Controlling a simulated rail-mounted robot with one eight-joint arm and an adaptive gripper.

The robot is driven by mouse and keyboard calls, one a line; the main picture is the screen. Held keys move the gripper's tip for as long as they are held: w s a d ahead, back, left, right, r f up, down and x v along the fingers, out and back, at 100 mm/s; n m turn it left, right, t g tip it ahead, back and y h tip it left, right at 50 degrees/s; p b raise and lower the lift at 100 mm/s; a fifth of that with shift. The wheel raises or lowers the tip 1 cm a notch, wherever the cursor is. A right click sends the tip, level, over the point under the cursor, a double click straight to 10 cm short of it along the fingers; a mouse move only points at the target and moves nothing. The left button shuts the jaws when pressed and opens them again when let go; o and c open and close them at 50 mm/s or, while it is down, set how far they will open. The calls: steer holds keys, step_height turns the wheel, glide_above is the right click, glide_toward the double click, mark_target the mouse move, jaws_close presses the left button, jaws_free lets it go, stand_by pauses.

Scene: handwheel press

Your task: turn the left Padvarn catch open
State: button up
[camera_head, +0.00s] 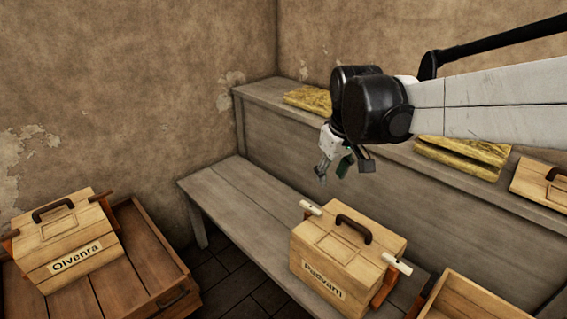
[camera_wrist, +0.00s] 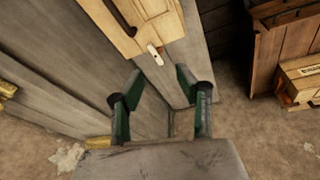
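The wooden Padvarn box (camera_head: 325,262) sits on the lower grey bench with a dark carry handle on its lid. Its left catch (camera_head: 311,208) is a white lever at the upper left end of the box; a second white catch (camera_head: 397,264) is at the right end. My gripper (camera_head: 332,174) is above the bench, beyond and apart from the box. In the wrist view my gripper (camera_wrist: 158,83) is open and empty. The box (camera_wrist: 158,27) is at the top there, and its near white catch (camera_wrist: 155,54), which looks like the left one, lies just beyond the fingertips.
The Olvenra box (camera_head: 65,235) stands on a brown wooden crate (camera_head: 150,250) at the left. Yellow slabs (camera_head: 308,99) and another wooden box (camera_head: 540,184) lie on the raised back ledge. An open wooden box (camera_head: 470,295) is at the lower right. The left stretch of the bench (camera_head: 225,180) is clear.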

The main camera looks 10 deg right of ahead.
steer(key=w+f+n+g, duration=0.2)
steer(key=w+f, duration=0.3)
steer(key=w, duration=0.5)
steer(key=n+g, duration=0.1)
glide_toward(311, 207)
step_height(311, 207, down, 9)
steer(key=shift+w+f+b, duration=0.1)
steer(key=shift+w+b, duration=0.1)
steer(key=shift+b, duration=0.75)
steer(key=shift+c, duration=0.2)
jaws_close()
